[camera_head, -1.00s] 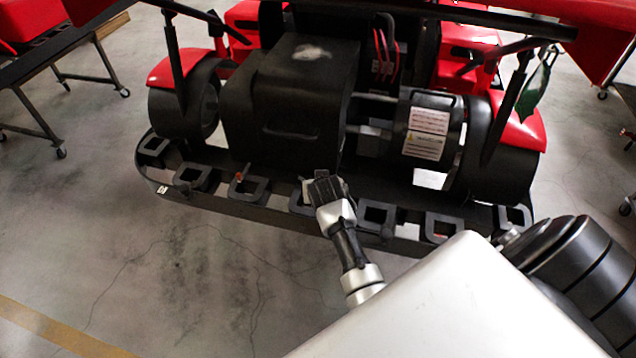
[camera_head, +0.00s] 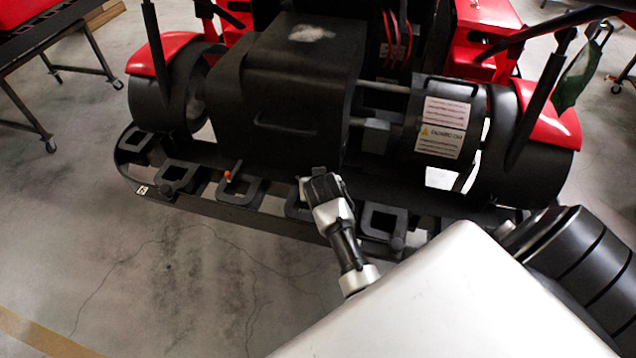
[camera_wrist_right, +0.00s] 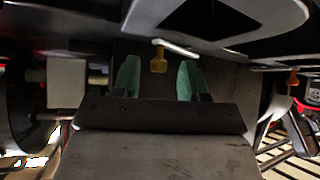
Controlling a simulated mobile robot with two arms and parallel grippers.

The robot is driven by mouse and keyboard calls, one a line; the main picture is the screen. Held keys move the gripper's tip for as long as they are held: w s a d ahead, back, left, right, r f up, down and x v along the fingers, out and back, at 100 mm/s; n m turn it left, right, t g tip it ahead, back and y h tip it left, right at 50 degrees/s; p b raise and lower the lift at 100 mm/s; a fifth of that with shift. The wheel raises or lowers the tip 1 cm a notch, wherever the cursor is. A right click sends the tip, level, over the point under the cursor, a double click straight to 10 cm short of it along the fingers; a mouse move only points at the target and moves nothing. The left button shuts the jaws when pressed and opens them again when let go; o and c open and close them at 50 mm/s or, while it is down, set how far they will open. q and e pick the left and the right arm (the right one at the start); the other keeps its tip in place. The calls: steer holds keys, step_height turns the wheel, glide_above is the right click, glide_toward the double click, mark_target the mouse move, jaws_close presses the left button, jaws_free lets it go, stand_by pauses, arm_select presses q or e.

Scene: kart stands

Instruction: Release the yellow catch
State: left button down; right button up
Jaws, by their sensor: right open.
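The yellow catch (camera_wrist_right: 159,62) hangs below a pale bar, under the dark kart frame, in the right wrist view. My right gripper (camera_wrist_right: 159,82) is open, with its green fingertips on either side of the catch and visible gaps to it. I cannot tell how far the catch reaches in depth between the fingers. In the head view my right wrist (camera_head: 325,200) is at the kart's front bumper (camera_head: 235,212); its fingertips and the yellow catch cannot be made out there. My left gripper is not in view.
An orange catch (camera_head: 232,172) stands on the bumper to the left, and also shows in the right wrist view (camera_wrist_right: 292,79). Black bumper loops (camera_head: 381,222) flank my wrist. A black box (camera_head: 290,95) sits behind. Open floor lies front left.

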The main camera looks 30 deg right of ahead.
steer(key=shift+s, duration=0.1)
steer(key=c, duration=0.4)
jaws_close()
steer(key=shift+d+r+n+y+p, duration=0.3)
steer(key=shift+n+y+p, duration=0.15)
steer(key=shift+p, duration=0.7)
steer(key=shift+d+f+n+t+y+p, duration=0.25)
steer(key=shift+n+t+p, duration=0.15)
steer(key=shift+n, duration=0.15)
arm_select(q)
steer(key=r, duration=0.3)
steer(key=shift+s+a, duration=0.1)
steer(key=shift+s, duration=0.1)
arm_select(e)
steer(key=shift+a, duration=0.1)
steer(key=shift+o, duration=0.9)
jaws_free()
steer(key=shift+w, duration=0.2)
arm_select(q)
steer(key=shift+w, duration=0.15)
arm_select(e)
steer(key=shift+o, duration=1.1)
steer(key=shift+w+f, duration=0.1)
